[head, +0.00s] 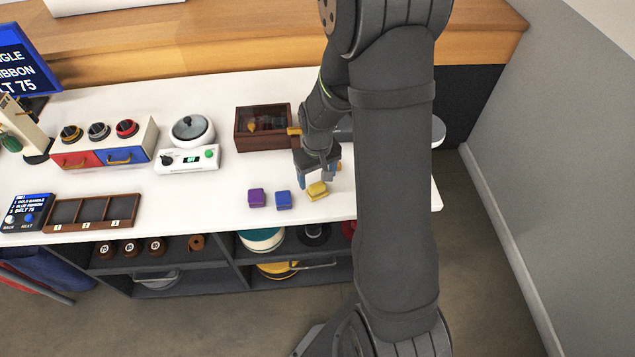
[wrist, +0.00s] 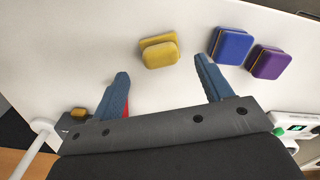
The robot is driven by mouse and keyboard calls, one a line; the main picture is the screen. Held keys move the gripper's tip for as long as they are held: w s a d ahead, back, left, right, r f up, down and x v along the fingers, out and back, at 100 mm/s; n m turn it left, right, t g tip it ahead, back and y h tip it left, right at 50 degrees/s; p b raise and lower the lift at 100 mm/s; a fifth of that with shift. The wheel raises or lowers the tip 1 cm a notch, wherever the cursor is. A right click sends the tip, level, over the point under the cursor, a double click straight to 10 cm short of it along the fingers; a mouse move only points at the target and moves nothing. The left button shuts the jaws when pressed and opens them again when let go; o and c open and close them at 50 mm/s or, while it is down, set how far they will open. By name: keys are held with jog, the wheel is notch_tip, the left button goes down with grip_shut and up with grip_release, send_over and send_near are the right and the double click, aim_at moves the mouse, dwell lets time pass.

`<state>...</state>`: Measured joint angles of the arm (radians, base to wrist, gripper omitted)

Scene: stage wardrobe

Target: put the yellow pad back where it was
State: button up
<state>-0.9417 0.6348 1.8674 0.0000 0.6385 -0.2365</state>
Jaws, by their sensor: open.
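The yellow pad (head: 317,191) lies on the white table near its front edge, to the right of the blue pad (head: 283,200) and the purple pad (head: 256,198). In the wrist view the yellow pad (wrist: 159,51) looks two-layered, and it lies beyond the fingertips, in line with the gap between them. My gripper (head: 318,178) is open and empty just behind the yellow pad; it also shows in the wrist view (wrist: 163,75). The blue pad (wrist: 231,45) and purple pad (wrist: 267,61) lie beside the right finger in that view. No marked place for the yellow pad is visible.
A dark wooden box (head: 263,128) stands behind the pads. A wooden tray with compartments (head: 135,210) and a small screen (head: 27,212) are at the front left. A white device with a round pot (head: 187,158) stands mid-table. My arm hides the table's right part.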

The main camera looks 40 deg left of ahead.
aim_at(317, 185)
notch_tip(317, 185, up, 7)
dwell(0.3)
notch_tip(317, 185, down, 12)
jog(key=shift+f, duration=0.15)
dwell(0.8)
jog(key=shift+r, duration=0.2)
